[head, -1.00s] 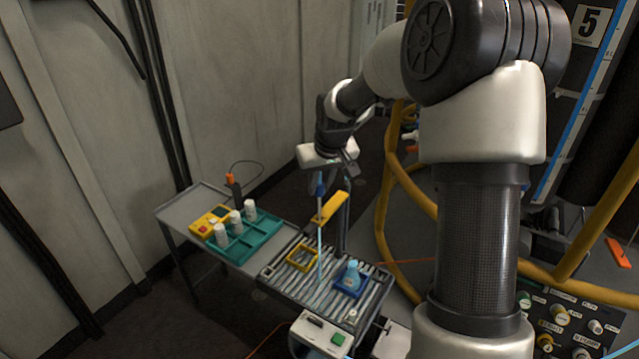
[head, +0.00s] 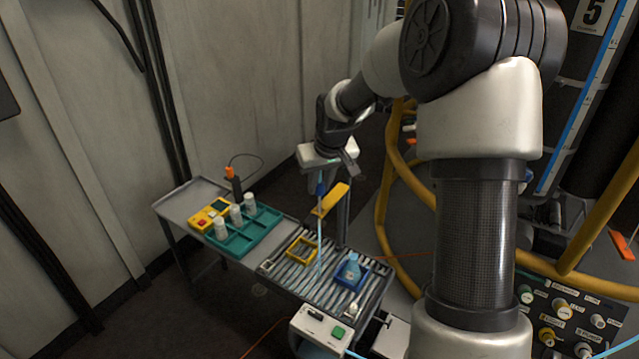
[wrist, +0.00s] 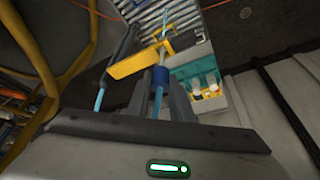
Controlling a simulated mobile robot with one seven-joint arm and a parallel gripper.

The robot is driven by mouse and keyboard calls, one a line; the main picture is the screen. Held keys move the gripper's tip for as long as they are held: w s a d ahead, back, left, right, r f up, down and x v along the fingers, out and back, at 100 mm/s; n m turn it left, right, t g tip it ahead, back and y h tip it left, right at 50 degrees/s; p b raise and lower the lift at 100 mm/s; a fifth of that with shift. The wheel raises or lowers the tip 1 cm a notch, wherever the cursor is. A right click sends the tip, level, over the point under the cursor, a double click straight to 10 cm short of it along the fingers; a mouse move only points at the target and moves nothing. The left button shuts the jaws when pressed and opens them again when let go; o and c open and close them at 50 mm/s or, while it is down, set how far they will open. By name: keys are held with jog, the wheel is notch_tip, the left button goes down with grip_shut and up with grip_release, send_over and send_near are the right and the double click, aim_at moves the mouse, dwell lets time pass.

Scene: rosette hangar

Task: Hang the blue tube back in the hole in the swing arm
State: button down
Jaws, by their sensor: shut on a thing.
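My gripper (head: 323,172) is shut on the blue tube, which hangs upright below it. The tube's dark blue collar (wrist: 160,84) sits between the fingers in the wrist view. Its thin pale blue lower part (head: 319,235) hangs over the roller table in the head view. The yellow swing arm (head: 331,199) sticks out from a dark post beside the tube. In the wrist view the swing arm (wrist: 136,60) lies just beyond the collar, with the tube close to its end. The hole is not clear to see, and I cannot tell whether the tube is in it.
The roller table (head: 305,280) carries a yellow frame (head: 290,253) and a blue tray (head: 364,283) with a blue bottle (head: 352,268). A grey side table (head: 180,207) at left holds a teal rack (head: 262,233) with white bottles. Yellow pipes (head: 384,215) stand close at right.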

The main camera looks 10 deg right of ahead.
aim_at(320, 201)
jog(key=shift+f, duration=0.2)
jog(key=shift+f+b, duration=1.7)
jog(key=shift+f, duration=0.55)
jog(key=shift+f, duration=0.3)
jog(key=c, duration=1.5)
grip_release()
jog(key=shift+s+d, duration=0.1)
jog(key=shift+o, duration=0.2)
